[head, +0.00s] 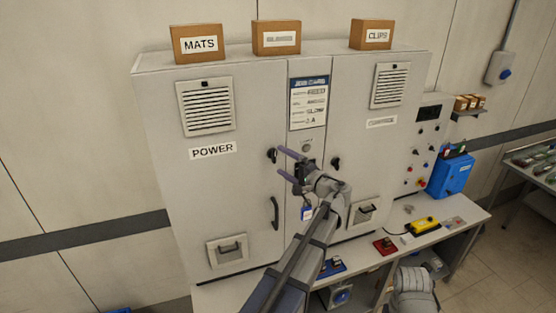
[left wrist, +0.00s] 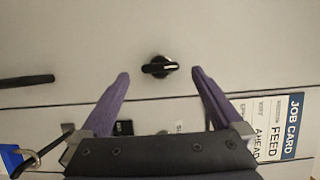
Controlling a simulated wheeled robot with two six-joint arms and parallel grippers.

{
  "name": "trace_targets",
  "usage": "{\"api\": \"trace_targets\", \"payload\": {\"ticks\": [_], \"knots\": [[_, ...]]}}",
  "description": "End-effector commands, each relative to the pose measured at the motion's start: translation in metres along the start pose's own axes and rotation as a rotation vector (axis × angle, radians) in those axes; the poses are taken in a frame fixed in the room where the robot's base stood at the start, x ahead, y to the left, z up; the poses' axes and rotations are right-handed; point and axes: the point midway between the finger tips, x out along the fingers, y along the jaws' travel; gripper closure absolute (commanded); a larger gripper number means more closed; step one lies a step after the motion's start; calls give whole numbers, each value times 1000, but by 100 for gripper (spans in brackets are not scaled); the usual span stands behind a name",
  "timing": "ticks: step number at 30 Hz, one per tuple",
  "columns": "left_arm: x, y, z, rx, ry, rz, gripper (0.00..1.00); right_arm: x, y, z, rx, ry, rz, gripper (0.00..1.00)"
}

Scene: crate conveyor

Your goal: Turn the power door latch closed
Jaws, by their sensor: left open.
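The power door (head: 175,175) is the left grey cabinet door, labelled POWER, and it looks shut. Its latch (head: 271,156) is a small black turn knob near the door's right edge. In the left wrist view the latch (left wrist: 159,67) has a dark bar lying across the picture, roughly parallel to the door seam. My left gripper (head: 279,161) is open in front of the latch. In the left wrist view its two purple fingertips (left wrist: 160,74) stand on either side of the latch, with gaps; contact does not show. My right gripper does not show.
A black door handle (head: 274,213) is below the latch. A job card (head: 309,102) hangs on the centre panel, and a blue padlock (head: 307,213) hangs below. A second black knob (head: 335,162) is on the right door. The bench (head: 450,237) carries a yellow control box (head: 422,225).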

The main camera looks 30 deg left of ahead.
Motion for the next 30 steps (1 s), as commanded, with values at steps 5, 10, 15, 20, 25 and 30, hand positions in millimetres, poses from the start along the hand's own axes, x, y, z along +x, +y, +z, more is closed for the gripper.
{"api": "trace_targets", "payload": {"ticks": [5,10,15,20,25,30], "knots": [[-28,0,0,0,3,0,0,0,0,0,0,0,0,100],[-40,0,0,0,1,0,0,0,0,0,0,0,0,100],[-42,0,0,0,1,0,0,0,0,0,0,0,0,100],[-41,0,0,0,0,0,0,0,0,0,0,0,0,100],[-41,0,0,0,0,0,0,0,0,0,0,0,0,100],[-52,28,7,-17,0,65,0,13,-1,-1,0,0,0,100]]}}
